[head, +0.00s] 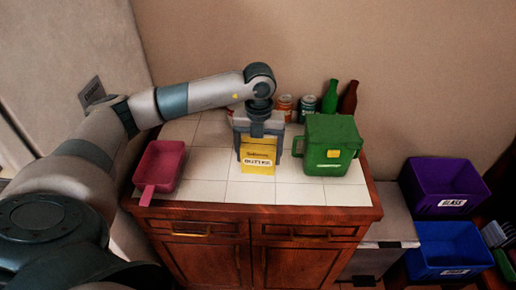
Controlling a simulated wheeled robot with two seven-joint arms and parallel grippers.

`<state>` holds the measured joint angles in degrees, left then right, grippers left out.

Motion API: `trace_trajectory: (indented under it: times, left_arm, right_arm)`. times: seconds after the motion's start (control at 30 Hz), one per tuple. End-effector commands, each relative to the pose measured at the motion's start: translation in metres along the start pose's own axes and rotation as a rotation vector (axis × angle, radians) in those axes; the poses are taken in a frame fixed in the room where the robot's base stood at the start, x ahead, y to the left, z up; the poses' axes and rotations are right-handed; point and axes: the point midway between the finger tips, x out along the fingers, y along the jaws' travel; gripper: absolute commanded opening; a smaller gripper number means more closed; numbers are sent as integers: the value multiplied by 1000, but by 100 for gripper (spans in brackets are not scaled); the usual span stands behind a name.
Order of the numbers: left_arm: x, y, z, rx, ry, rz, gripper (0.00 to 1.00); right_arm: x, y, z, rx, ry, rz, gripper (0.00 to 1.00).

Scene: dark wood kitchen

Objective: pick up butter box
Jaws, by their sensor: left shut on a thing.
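The yellow butter box (258,160) is upright over the white tiled counter top, near its front middle. Its front bears dark lettering and faces me. My left gripper (258,146) comes down from above and is shut on the upper part of the box, which the fingers partly hide. I cannot tell whether the box's base touches the tiles. My right gripper is not in view.
A green lidded bin (330,130) stands close right of the box. A pink pan (160,165) lies at the left. Cans and bottles (331,95) stand behind. Purple (441,188) and blue (446,250) bins are right of the cabinet (255,235). Tiles are clear in front.

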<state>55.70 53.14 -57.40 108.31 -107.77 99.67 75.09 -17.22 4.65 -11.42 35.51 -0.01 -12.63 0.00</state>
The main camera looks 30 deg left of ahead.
Motion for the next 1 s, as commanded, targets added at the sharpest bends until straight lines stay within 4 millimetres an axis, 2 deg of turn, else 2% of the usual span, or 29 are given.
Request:
trace_trajectory:
  times: [0.03,0.1,0.4,0.6,1.0]
  left_arm:
    - [-12,-2,-11,5,0,-1,48]
    - [-19,-4,-24,5,0,-1,48]
    - [-43,-12,-68,3,1,-1,48]
    - [-48,-14,-78,0,0,0,48]
    - [-48,-14,-79,-1,0,0,48]
  right_arm:
    - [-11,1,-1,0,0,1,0]
    - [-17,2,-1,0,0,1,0]
    - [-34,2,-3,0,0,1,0]
    - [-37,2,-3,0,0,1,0]
    - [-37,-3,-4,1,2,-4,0]
